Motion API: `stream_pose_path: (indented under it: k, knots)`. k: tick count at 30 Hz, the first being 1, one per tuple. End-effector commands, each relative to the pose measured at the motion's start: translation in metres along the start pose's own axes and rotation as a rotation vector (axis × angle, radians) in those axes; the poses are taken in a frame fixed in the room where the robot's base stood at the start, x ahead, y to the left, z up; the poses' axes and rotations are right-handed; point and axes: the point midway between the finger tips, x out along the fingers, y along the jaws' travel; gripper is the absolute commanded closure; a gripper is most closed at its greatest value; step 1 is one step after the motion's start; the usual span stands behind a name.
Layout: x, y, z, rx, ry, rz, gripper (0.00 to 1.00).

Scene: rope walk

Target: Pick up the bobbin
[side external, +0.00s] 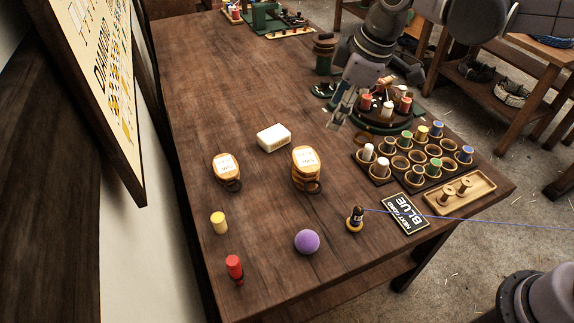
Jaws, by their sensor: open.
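A small dark bobbin with a tan base (355,218) stands upright near the front right of the table, with a thin blue thread running from it to the right. Other bobbin-like pieces show: a yellow one (218,222) and a red one (234,267) at the left, and pale wooden ones (464,186) in a tray. I cannot tell which one the task means. My gripper (345,112) is open and empty above the middle-back of the table, far from the dark bobbin and apart from all of these pieces.
A rack (384,181) of coloured spools and a wooden tray (432,208) line the right side, beside a black "BLUE" sign (405,213). A purple ball (307,242), two labelled tan coils (305,168) (226,168) and a white block (273,138) stand mid-table. The back-left tabletop is clear.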

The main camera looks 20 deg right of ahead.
Motion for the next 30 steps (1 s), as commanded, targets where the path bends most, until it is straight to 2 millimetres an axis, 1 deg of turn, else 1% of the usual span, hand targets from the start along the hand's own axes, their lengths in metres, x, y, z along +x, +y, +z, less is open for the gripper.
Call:
stream_pose_path:
  k: [1, 6, 11, 15, 19, 21, 24, 27, 30]
  knots:
    - [0.007, -0.005, -0.019, -0.063, -0.012, -0.019, 0.44]
    - [0.032, -0.028, -0.070, -0.270, -0.052, -0.078, 0.44]
    - [0.061, -0.059, -0.113, -0.466, -0.086, -0.134, 0.44]
    - [0.089, -0.093, -0.145, -0.637, -0.114, -0.184, 0.44]
    - [0.115, -0.127, -0.166, -0.784, -0.135, -0.228, 0.44]
    - [0.126, -0.142, -0.174, -0.847, -0.146, -0.248, 0.44]
    - [0.138, -0.159, -0.180, -0.916, -0.156, -0.269, 0.44]
    - [0.145, -0.169, -0.184, -0.955, -0.161, -0.281, 0.44]
    - [0.152, -0.173, -0.183, -0.969, -0.163, -0.286, 0.44]
